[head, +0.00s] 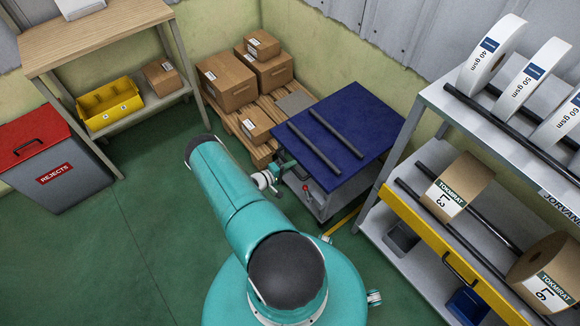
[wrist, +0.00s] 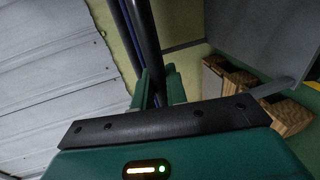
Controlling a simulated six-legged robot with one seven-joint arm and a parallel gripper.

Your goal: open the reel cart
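A low cart with a blue top (head: 352,150) and grey sides stands right of centre in the head view. Two dark bars (head: 313,148) lie across its top, and a small red-tipped lever (head: 306,188) shows at its near left side. My gripper (head: 287,168) is at the cart's near left edge, partly hidden by my teal arm. In the wrist view my gripper's green fingers (wrist: 160,88) stand on either side of a dark rod (wrist: 144,35). I cannot tell whether they touch it or how far they are shut.
A grey rack (head: 425,98) with paper reels and a yellow front rail (head: 440,255) stands close on the right. A red-lidded rejects bin (head: 48,160) and a wooden bench (head: 100,32) stand left. Green floor is clear at lower left.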

